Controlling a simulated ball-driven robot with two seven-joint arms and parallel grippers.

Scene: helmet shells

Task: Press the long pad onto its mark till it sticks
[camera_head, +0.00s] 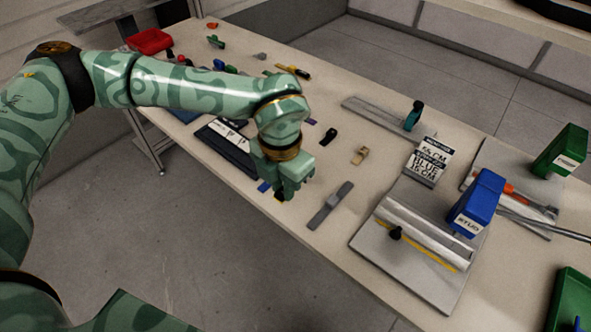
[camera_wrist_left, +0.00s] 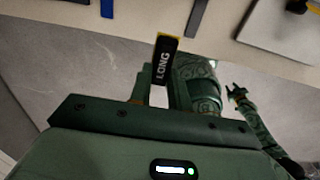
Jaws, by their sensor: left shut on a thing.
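My left gripper (camera_head: 284,190) is shut on the long pad, above the near edge of the table. In the left wrist view the pad (camera_wrist_left: 164,60) is a black strip with white lettering LONG and a yellow end, sticking out from the gripper. In the head view only a small dark and yellow bit of it (camera_head: 281,197) shows under the fingers. I cannot make out a mark for the pad. My right arm appears small in the left wrist view, with what looks like its gripper (camera_wrist_left: 238,92); its jaws are too small to judge.
A blue strip (camera_head: 264,186) lies by the gripper and a grey bar (camera_head: 331,206) lies to its right. A dark board with white labels (camera_head: 232,150) is behind the wrist. A grey board (camera_head: 372,244) with a blue STUD block (camera_head: 477,201) stands farther right.

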